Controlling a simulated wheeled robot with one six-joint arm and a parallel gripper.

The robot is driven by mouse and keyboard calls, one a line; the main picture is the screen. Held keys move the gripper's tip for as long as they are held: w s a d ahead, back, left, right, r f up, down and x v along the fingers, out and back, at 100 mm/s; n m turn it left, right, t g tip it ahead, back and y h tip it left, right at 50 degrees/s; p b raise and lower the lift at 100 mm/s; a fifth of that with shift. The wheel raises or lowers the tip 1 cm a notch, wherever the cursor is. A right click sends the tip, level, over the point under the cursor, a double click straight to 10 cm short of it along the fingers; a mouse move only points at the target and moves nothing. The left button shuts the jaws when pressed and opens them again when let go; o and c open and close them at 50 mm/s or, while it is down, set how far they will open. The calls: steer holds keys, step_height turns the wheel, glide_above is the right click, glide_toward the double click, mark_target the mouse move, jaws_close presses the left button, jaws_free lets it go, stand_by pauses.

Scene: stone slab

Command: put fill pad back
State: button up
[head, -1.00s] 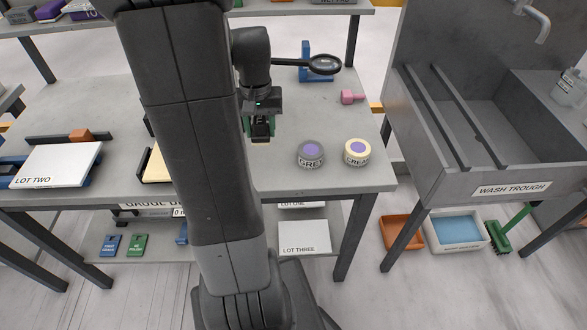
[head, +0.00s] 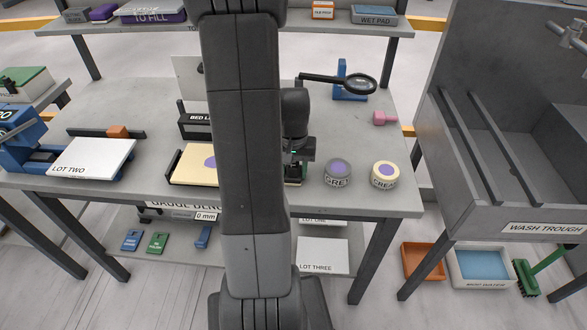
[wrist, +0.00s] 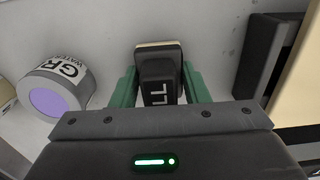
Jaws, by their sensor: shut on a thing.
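The fill pad (wrist: 160,75) is a dark block handle with part of a white label reading "LL" and a pale base edge. My gripper (wrist: 158,92) is shut on it, with a green finger on each side of the handle. In the head view my gripper (head: 297,172) is over the grey bench, just left of the grey-labelled jar (head: 338,173). The pad is mostly hidden there by my arm and fingers. I cannot tell whether its base touches the bench.
A cream-labelled jar (head: 384,176) stands right of the grey one. A cream plate with a purple spot (head: 195,166) lies left of my arm. A magnifier (head: 358,83) and pink piece (head: 384,118) are behind. A wash trough (head: 480,170) stands right.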

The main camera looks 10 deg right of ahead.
mark_target(294, 163)
steer(key=shift+f, duration=0.1)
steer(key=o, duration=0.5)
steer(key=shift+f, duration=0.1)
steer(key=o, duration=0.4)
steer(key=shift+o, duration=0.2)
step_height(294, 163, up, 12)
steer(key=shift+r, duration=0.25)
